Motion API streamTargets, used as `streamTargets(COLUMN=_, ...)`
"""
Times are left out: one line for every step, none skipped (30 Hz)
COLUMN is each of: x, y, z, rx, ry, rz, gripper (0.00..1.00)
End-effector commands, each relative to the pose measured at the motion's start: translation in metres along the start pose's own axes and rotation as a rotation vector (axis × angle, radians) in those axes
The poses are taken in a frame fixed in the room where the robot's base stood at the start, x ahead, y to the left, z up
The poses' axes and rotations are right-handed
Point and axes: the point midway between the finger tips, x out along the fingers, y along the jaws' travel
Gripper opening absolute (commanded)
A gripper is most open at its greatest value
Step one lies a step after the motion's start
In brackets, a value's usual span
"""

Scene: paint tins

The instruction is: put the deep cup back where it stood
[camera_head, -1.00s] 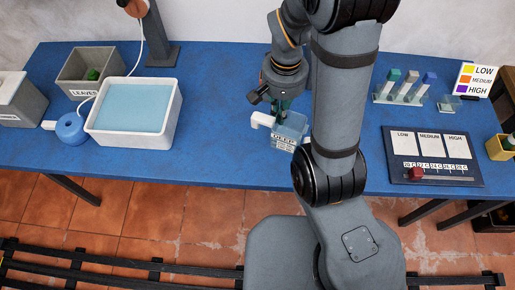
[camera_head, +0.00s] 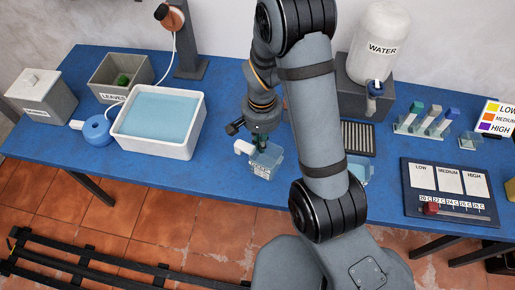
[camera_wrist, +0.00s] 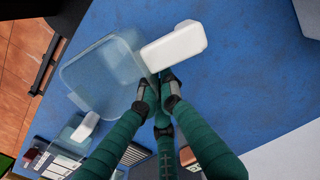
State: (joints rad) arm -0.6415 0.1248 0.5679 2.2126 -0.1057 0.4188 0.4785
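The deep cup (camera_head: 266,159) is clear, with a label on its front and a white handle (camera_head: 243,147) on its left. My gripper (camera_head: 261,139) points down at the cup's handle side. In the wrist view, the cup (camera_wrist: 100,78) looks upright, and my green fingers (camera_wrist: 160,88) are drawn together between its wall and the white handle (camera_wrist: 175,46). The grip looks shut on the cup; the exact contact is partly hidden. The cup is over the blue table's front part; I cannot tell its height above the surface.
A white tub of water (camera_head: 158,122) stands left of the cup. Another clear cup (camera_head: 361,169) is partly behind my arm. A dark grille (camera_head: 358,138) and water tank (camera_head: 380,48) stand behind. A label board (camera_head: 449,190) lies right. Blue table (camera_head: 222,160) shows between tub and cup.

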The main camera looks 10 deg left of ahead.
Motion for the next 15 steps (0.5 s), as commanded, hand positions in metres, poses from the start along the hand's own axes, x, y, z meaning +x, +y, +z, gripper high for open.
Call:
streamTargets(x=0.002, y=-0.005, z=0.001, rx=-0.001, ry=-0.001, rz=0.0, gripper=0.0)
streamTargets(x=0.004, y=-0.007, z=0.001, rx=-0.001, ry=0.0, rz=0.0, gripper=0.0)
streamTargets(x=0.005, y=-0.009, z=0.001, rx=0.0, ry=0.0, rz=0.0, gripper=0.0)
streamTargets(x=0.006, y=-0.011, z=0.001, rx=0.0, ry=0.0, rz=0.0, gripper=0.0)
streamTargets(x=0.008, y=-0.011, z=0.001, rx=0.001, ry=0.0, rz=0.0, gripper=0.0)
streamTargets(x=0.011, y=-0.011, z=0.002, rx=0.001, ry=-0.002, rz=0.002, gripper=0.0)
streamTargets(x=0.015, y=-0.011, z=0.002, rx=0.0, ry=-0.002, rz=0.002, gripper=0.0)
streamTargets(x=0.018, y=-0.011, z=0.002, rx=0.0, ry=-0.004, rz=0.003, gripper=0.0)
streamTargets(x=0.024, y=-0.011, z=0.003, rx=0.0, ry=-0.004, rz=0.003, gripper=0.0)
streamTargets(x=0.029, y=-0.011, z=0.003, rx=0.0, ry=-0.004, rz=0.003, gripper=0.0)
streamTargets(x=0.032, y=-0.011, z=0.002, rx=0.0, ry=-0.003, rz=0.002, gripper=0.0)
streamTargets(x=0.036, y=-0.011, z=0.002, rx=0.0, ry=-0.002, rz=0.002, gripper=0.0)
streamTargets(x=0.039, y=-0.011, z=0.002, rx=0.0, ry=-0.002, rz=0.001, gripper=0.0)
streamTargets(x=0.041, y=-0.011, z=0.001, rx=0.0, ry=-0.001, rz=0.001, gripper=0.0)
streamTargets(x=0.042, y=-0.011, z=0.001, rx=0.0, ry=0.0, rz=0.0, gripper=0.0)
